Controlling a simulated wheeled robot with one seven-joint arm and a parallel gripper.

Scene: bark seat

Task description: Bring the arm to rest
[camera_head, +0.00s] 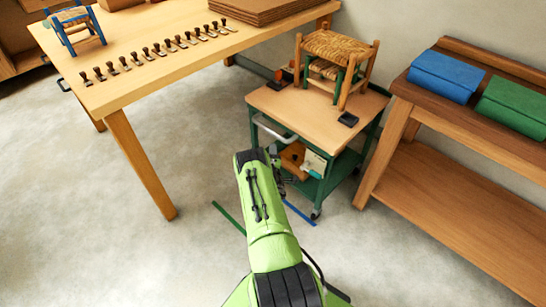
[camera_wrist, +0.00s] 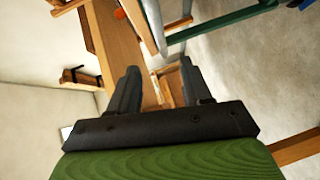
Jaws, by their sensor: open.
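My green arm (camera_head: 268,215) reaches up from the bottom middle of the head view, over open floor. Its far end is in front of the green trolley (camera_head: 262,150). My gripper is mostly hidden behind the arm in that view; only a dark part shows beside the trolley's lower side. In the wrist view my gripper (camera_wrist: 158,68) is open, with its two dark fingers apart. I see nothing held between them. Wooden parts show beyond the fingers, and I cannot tell their distance.
A small stool with a woven seat (camera_head: 326,46) stands on the trolley top. A wooden workbench (camera_head: 150,75) with a row of small tools is at upper left. A wooden rack (camera_head: 450,190) carrying blue and green bundles is at right. Floor (camera_head: 120,240) is clear at lower left.

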